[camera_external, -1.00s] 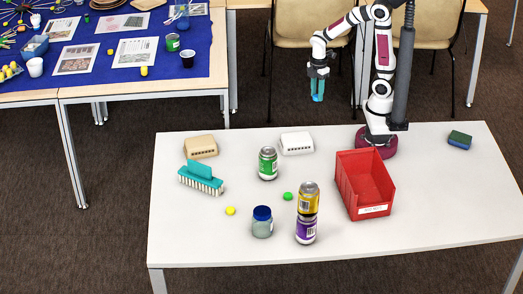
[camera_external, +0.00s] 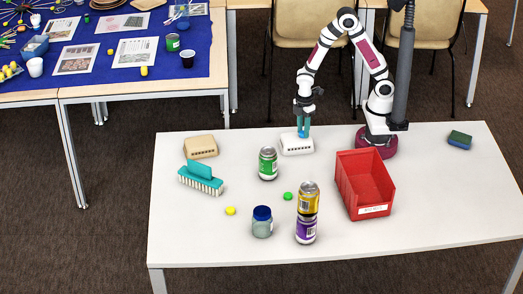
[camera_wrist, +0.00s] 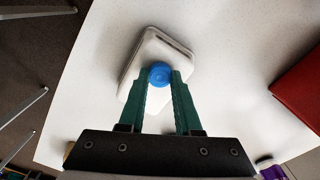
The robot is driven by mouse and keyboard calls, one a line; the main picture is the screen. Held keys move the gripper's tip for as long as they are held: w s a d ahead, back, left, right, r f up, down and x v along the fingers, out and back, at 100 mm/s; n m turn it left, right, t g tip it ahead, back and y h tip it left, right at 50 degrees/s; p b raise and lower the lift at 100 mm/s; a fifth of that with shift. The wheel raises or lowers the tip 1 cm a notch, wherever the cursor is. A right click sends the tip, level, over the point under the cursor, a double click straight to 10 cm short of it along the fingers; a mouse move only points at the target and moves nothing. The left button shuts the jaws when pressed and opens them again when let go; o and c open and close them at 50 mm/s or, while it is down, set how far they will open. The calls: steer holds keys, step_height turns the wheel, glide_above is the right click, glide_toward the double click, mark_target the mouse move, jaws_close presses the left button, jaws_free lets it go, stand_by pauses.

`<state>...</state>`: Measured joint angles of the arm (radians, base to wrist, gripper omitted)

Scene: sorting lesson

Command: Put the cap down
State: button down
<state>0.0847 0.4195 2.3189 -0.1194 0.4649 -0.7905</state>
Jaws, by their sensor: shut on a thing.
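A blue cap (camera_wrist: 160,74) is held between the two green fingertips of my gripper (camera_wrist: 160,82) in the wrist view. In the external view my gripper (camera_external: 303,134) points down over the white box (camera_external: 297,147) with dark slots on its front. The white box (camera_wrist: 141,56) also shows behind the cap in the wrist view. I cannot tell whether the cap touches the top of the box or is just above it.
A red bin (camera_external: 346,187) stands to the right. A green can (camera_external: 268,163), a beige box (camera_external: 201,147), a teal brush (camera_external: 201,179), a jar with a blue lid (camera_external: 262,224) and a yellow can stacked on a purple can (camera_external: 306,229) stand on the white table (camera_external: 430,200).

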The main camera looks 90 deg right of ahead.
steer(key=c, duration=0.6)
jaws_free()
steer(key=shift+f, duration=0.15)
step_height(320, 180, up, 13)
steer(key=s+a+r+m+y, duration=0.1)
steer(key=s+a+r+m, duration=0.1)
steer(key=s+m, duration=0.4)
steer(key=s+a+r+m, duration=0.2)
steer(key=s+m, duration=0.3)
steer(key=s, duration=0.4)
steer(key=shift+a+m+y, duration=0.4)
steer(key=shift+a, duration=0.4)
steer(key=shift+o, duration=0.3)
steer(key=shift+s+a+m, duration=0.15)
steer(key=shift+s+m, duration=0.15)
steer(key=shift+s, duration=0.1)
